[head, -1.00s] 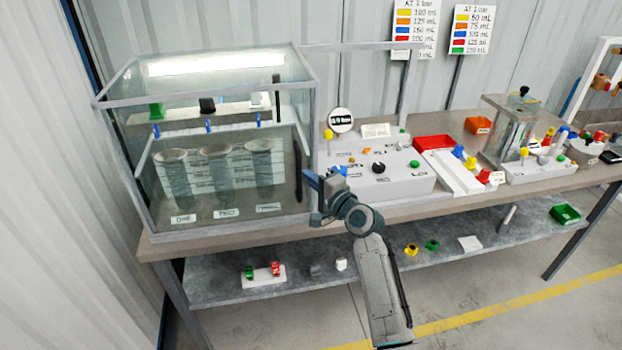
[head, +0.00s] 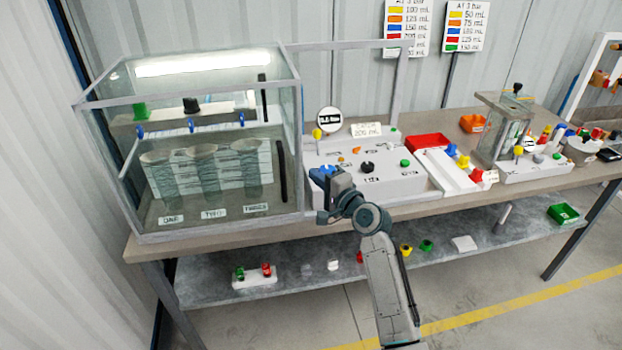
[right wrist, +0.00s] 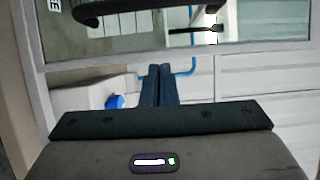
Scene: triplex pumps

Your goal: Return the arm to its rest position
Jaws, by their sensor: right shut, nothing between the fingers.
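My right gripper (head: 322,176) is in the head view, in front of the white control box (head: 385,183) and beside the right edge of the glass tank (head: 215,235). Its fingers (right wrist: 157,86) show in the right wrist view, dark blue, side by side and shut with nothing between them. It hides part of the box's left front. A blue part shows near the fingers in the wrist view. My left gripper is not in the head view.
The tank holds several cylinders. A red tray (head: 429,141), an orange bin (head: 472,123) and a clear pump unit (head: 505,135) stand right on the bench. The lower shelf (head: 345,285) carries small coloured parts and a green bin (head: 563,213). Floor in front is clear.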

